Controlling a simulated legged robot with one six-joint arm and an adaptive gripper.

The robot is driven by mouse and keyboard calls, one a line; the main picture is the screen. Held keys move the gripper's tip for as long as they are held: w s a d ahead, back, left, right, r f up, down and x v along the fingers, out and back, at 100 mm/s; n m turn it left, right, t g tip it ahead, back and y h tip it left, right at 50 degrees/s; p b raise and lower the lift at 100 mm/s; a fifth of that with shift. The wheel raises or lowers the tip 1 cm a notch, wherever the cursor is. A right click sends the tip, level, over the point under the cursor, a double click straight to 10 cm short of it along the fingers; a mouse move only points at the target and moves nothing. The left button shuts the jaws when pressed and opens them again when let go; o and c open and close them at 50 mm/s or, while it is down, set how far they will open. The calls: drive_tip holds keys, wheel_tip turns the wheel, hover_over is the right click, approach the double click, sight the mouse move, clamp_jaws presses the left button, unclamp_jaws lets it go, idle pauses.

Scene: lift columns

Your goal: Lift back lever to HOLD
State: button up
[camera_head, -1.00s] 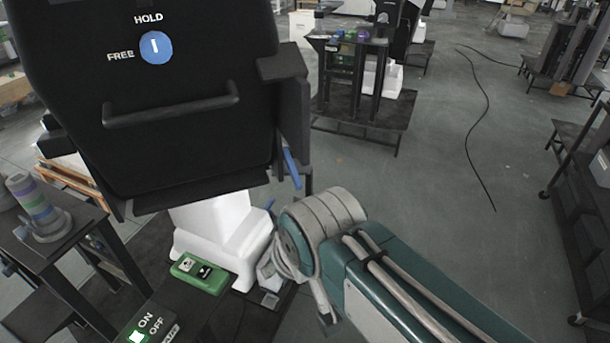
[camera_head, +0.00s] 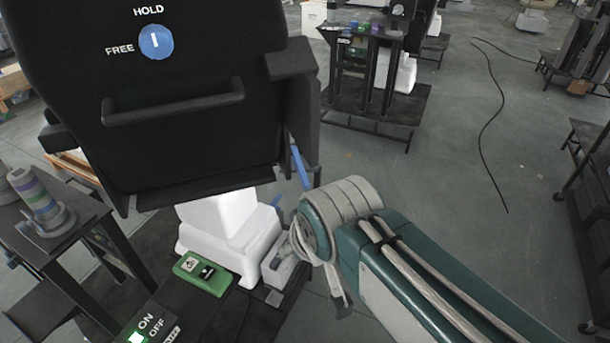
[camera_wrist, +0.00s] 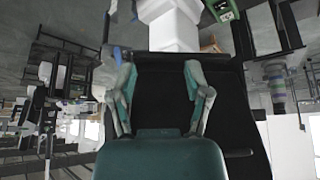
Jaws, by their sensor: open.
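A large black panel (camera_head: 190,145) carries a blue dial (camera_head: 155,42) marked HOLD and FREE, with its white line pointing near HOLD. A thin blue lever (camera_head: 301,166) slants behind the panel's lower right edge; only part of it shows. In the wrist view, a blue bar, probably this lever (camera_wrist: 118,56), shows just beyond the left finger. My gripper (camera_wrist: 160,70) is open and empty, with its fingers spread before the dark panel and white column. Contact with the lever cannot be told. The head view shows my arm, but not the fingers clearly.
A white column (camera_head: 228,235) stands under the panel, beside a green switch box (camera_head: 203,273). A lit ON/OFF switch (camera_head: 138,337) is at the bottom. A table (camera_head: 60,235) with a ringed post stands left. Open floor lies to the right, with a black cable (camera_head: 490,120).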

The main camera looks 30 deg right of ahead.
drive_tip(key=w+d+f+t+h, duration=0.1)
drive_tip(key=w+d+f+t, duration=0.25)
drive_tip(key=w, duration=0.65)
drive_tip(key=w+d+f+t+h, duration=0.15)
drive_tip(key=w+d+f, duration=0.3)
drive_tip(key=w, duration=0.55)
drive_tip(key=t, duration=0.3)
approach(302, 176)
wheel_tip(302, 176, up, 2)
drive_tip(key=a, duration=0.2)
drive_tip(key=d+f+m+t, duration=0.1)
drive_tip(key=d+f+t, duration=0.25)
drive_tip(key=f, duration=0.25)
drive_tip(key=shift+y, duration=0.25)
drive_tip(key=w, duration=0.7)
drive_tip(key=w+d, duration=0.1)
drive_tip(key=w, duration=0.2)
drive_tip(key=shift+w+f, duration=0.15)
drive_tip(key=shift+w, duration=0.1)
clamp_jaws()
